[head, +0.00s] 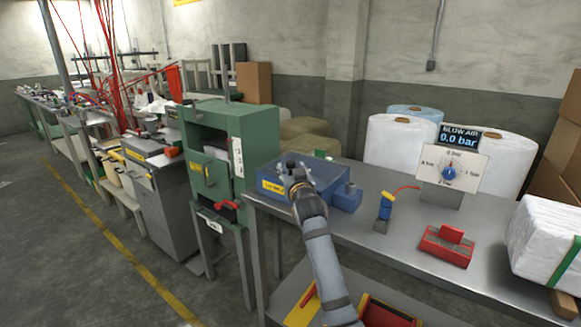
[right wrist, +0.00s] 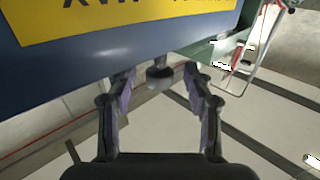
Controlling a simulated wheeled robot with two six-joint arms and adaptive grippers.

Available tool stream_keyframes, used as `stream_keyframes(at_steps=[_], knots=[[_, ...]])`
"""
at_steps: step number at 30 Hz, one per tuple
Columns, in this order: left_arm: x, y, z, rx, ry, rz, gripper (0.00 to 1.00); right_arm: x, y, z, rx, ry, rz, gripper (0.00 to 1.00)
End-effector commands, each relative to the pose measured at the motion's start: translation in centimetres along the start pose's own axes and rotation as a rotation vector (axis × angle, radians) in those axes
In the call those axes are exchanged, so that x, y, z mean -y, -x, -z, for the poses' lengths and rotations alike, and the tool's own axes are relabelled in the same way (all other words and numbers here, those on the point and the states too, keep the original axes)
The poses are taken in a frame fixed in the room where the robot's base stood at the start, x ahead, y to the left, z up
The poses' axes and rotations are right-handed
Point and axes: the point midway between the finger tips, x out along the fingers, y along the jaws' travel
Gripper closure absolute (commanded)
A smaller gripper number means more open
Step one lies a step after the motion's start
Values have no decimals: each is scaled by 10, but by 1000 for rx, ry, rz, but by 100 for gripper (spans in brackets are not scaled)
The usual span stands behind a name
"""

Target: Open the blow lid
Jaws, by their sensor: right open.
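A blue box-shaped unit (head: 325,176) with a yellow label and a round blue end part stands on the grey metal table; I take it to carry the blow lid. My right gripper (head: 295,178) is at its front left in the head view and hides part of it. In the right wrist view the unit's blue face (right wrist: 95,62) fills the top. A small grey knob (right wrist: 159,80) shows below its edge, between the fingertips of my open right gripper (right wrist: 160,72). The fingers look apart from the knob. My left gripper is not in view.
A blow air panel (head: 452,165) reading 0.0 bar stands on the table (head: 400,245). A blue and yellow tool (head: 385,208) and a red block (head: 447,245) lie nearer. A green machine (head: 245,140) stands close on the left. White wrapped rolls stand behind.

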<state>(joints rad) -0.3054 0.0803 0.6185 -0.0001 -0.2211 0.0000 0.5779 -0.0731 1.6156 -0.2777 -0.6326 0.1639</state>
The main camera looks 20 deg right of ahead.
Motion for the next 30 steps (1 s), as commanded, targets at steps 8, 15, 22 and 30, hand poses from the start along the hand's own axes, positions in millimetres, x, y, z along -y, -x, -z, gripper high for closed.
stream_keyframes(at_steps=[8, 15, 22, 30], knots=[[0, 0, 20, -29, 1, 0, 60, 0, -22, 0, 0, 0, 0, 48], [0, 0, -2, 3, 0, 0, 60, 0, -22, 0, 0, 0, 0, 52], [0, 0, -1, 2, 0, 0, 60, 0, -22, 0, 0, 0, 1, 84], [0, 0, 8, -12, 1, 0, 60, 0, -21, 0, 0, 0, 1, 100]])
